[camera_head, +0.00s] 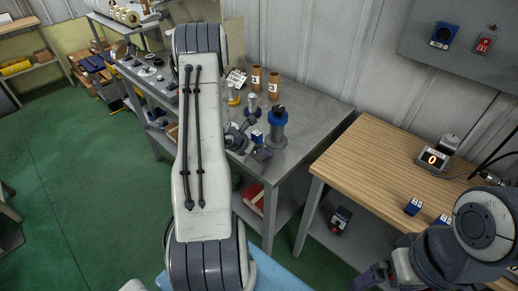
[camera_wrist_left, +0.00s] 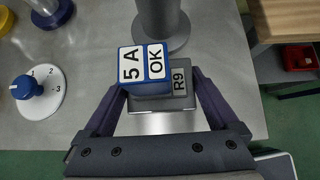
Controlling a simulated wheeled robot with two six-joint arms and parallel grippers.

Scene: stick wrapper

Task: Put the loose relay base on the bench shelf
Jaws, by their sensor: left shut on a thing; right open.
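The relay base, grey and marked R9 (camera_wrist_left: 181,83), is between the fingers of my left gripper (camera_wrist_left: 160,98) in the left wrist view. A blue block with white labels 5 A and OK (camera_wrist_left: 145,67) sits on it. In the head view my left gripper (camera_head: 261,152) is over the grey metal table, with the blue block (camera_head: 257,137) showing; my arm hides part of this area. My right gripper (camera_head: 371,278) is open at the bottom right, partly cut off. A grey lower shelf (camera_head: 312,232) is under the wooden bench (camera_head: 345,160).
Copper-coloured cylinders (camera_head: 256,77) and a blue knob (camera_wrist_left: 27,87) are on the metal table. A dark and red object (camera_head: 341,218) lies on the lower shelf. Blue blocks (camera_head: 412,206) are on the wooden bench.

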